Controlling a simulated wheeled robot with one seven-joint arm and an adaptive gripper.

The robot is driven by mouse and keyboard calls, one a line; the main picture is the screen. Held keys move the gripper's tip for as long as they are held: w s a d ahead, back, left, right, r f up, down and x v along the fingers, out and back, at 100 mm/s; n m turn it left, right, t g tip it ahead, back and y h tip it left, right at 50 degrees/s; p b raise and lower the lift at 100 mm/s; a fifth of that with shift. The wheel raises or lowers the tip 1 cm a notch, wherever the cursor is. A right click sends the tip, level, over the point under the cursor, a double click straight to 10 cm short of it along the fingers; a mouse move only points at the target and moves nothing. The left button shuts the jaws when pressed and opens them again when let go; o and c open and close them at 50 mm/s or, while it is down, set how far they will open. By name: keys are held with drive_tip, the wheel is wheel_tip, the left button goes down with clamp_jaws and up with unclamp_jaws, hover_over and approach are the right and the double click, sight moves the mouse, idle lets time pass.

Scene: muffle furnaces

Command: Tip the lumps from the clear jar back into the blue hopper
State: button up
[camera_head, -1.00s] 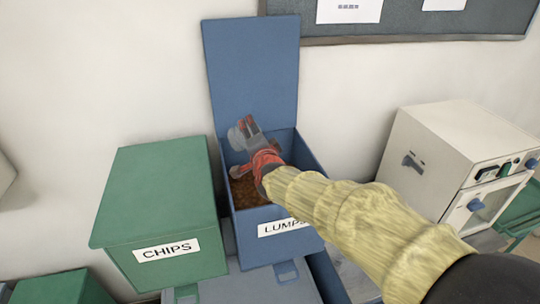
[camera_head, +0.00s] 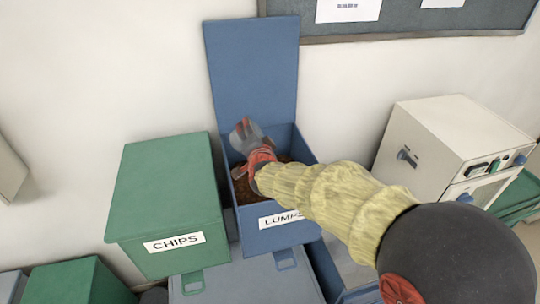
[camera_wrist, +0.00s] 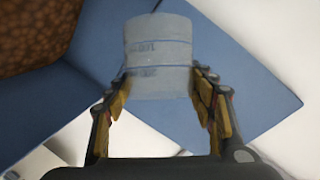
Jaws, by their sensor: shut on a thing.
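The blue hopper (camera_head: 279,240), labelled LUMPS, stands open with its blue lid (camera_head: 255,70) raised against the wall. Brown lumps (camera_head: 246,189) lie inside it; they also fill the upper left of the wrist view (camera_wrist: 38,32). My gripper (camera_head: 256,152) is over the hopper's opening, shut on the clear jar (camera_wrist: 158,55). The two fingers of my gripper (camera_wrist: 160,90) press its sides. The jar has faint markings and looks pale, with no brown showing through its wall. In the head view the jar (camera_head: 243,133) is small and partly hidden by my gripper.
A closed green bin (camera_head: 165,200) labelled CHIPS stands close on the left of the hopper. A cream furnace (camera_head: 440,140) stands on the right. A noticeboard (camera_head: 420,18) hangs on the wall behind. Another green bin (camera_head: 75,280) is at the lower left.

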drive_tip(key=shift+r+p, duration=0.2)
drive_tip(key=shift+p, duration=0.75)
drive_tip(key=n+p, duration=0.1)
drive_tip(key=p, duration=0.3)
drive_tip(key=n+h+p, duration=0.1)
drive_tip(key=p, duration=0.3)
drive_tip(key=shift+a+f+g+h, duration=0.2)
drive_tip(key=shift+a+g+h, duration=0.1)
drive_tip(key=shift+g, duration=0.1)
drive_tip(key=shift+f+n+p, duration=0.2)
drive_tip(key=shift+n+p, duration=0.2)
drive_tip(key=shift+p, duration=0.2)
drive_tip(key=shift+p, duration=0.5)
drive_tip(key=shift+a+r+p, duration=0.1)
drive_tip(key=shift+r+p, duration=0.05)
drive_tip(key=shift+p, duration=0.35)
drive_tip(key=shift+n+h+p, duration=0.3)
drive_tip(key=shift+n+p, duration=0.1)
drive_tip(key=shift+p, duration=0.35)
drive_tip(key=shift+n+p, duration=0.3)
drive_tip(key=shift+p, duration=0.45)
drive_tip(key=shift+f+n+g+h+p, duration=0.35)
drive_tip(key=shift+n+h+p, duration=0.45)
drive_tip(key=shift+p, duration=1.7)
